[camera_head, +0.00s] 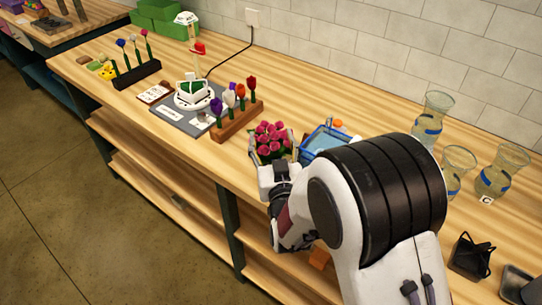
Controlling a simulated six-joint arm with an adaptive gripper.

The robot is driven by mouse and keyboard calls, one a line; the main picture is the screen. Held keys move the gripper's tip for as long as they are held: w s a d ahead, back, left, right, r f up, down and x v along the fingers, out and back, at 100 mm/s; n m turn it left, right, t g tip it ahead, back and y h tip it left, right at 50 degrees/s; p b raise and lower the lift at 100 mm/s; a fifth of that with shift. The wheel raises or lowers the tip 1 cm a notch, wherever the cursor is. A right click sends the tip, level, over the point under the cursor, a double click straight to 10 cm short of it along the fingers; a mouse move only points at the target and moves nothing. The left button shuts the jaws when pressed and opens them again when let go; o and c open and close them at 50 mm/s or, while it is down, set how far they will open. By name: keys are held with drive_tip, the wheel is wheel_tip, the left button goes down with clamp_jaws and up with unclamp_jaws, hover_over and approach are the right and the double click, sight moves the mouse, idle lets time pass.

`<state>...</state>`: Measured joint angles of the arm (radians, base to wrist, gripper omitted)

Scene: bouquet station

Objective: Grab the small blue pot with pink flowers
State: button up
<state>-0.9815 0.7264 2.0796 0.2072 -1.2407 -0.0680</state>
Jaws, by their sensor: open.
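The pink flowers (271,136) form a round bunch with dark green leaves near the middle of the bench. The pot under them is hidden behind my gripper, so I cannot tell its colour. My gripper (271,148) is open and right at the plant. Its grey fingers appear on the left and right of the bunch. I cannot tell whether they touch the pot.
A wooden block (238,121) with several coloured flowers stands close left of the plant. A blue tray (312,153) is close on the right, partly behind my arm. Glass vases (433,112) stand further right. A white stand (194,94) sits further left.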

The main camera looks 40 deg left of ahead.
drive_tip(key=shift+w+a, duration=0.45)
drive_tip(key=shift+c, duration=0.5)
drive_tip(key=shift+r, duration=0.1)
clamp_jaws()
